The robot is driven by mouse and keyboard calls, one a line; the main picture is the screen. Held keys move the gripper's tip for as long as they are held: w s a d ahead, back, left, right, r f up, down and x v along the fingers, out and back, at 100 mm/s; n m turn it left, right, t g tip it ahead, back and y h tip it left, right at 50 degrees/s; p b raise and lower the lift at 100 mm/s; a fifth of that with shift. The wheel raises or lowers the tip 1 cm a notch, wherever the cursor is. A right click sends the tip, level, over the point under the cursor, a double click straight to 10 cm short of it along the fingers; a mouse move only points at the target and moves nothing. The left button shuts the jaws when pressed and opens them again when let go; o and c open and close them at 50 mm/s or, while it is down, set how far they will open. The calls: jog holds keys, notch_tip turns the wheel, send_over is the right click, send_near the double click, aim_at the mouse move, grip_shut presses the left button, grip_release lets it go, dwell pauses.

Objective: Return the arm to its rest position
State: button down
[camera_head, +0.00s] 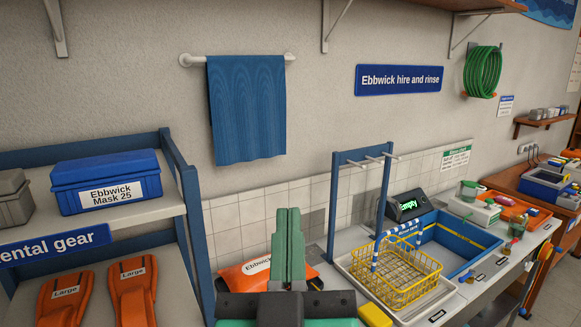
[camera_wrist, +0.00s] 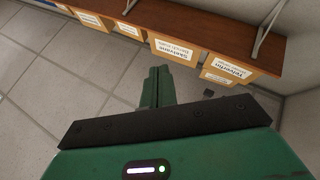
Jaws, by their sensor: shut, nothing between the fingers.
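My gripper (camera_head: 289,245) is in the lower middle of the head view, its green fingers pointing up and pressed together. It is shut and empty. It stands in front of the orange Ebbwick bag (camera_head: 243,277) and hides part of it. In the wrist view my gripper (camera_wrist: 157,75) shows its closed green fingers over a grey tiled floor (camera_wrist: 60,80), with nothing between them.
A blue-framed shelf (camera_head: 182,185) with a blue mask box (camera_head: 108,182) and orange fins stands left. Right are a blue rack (camera_head: 335,210), yellow wire basket (camera_head: 400,285) and blue basin (camera_head: 450,262). The wrist view shows a wooden shelf (camera_wrist: 190,22) with labelled boxes.

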jog(key=s+r+m, duration=0.1)
jog(key=s+r, duration=0.1)
jog(key=s, duration=0.7)
notch_tip(320, 180, up, 15)
jog(key=p, duration=1.5)
jog(key=shift+w, duration=0.35)
jog(key=shift+r, duration=0.1)
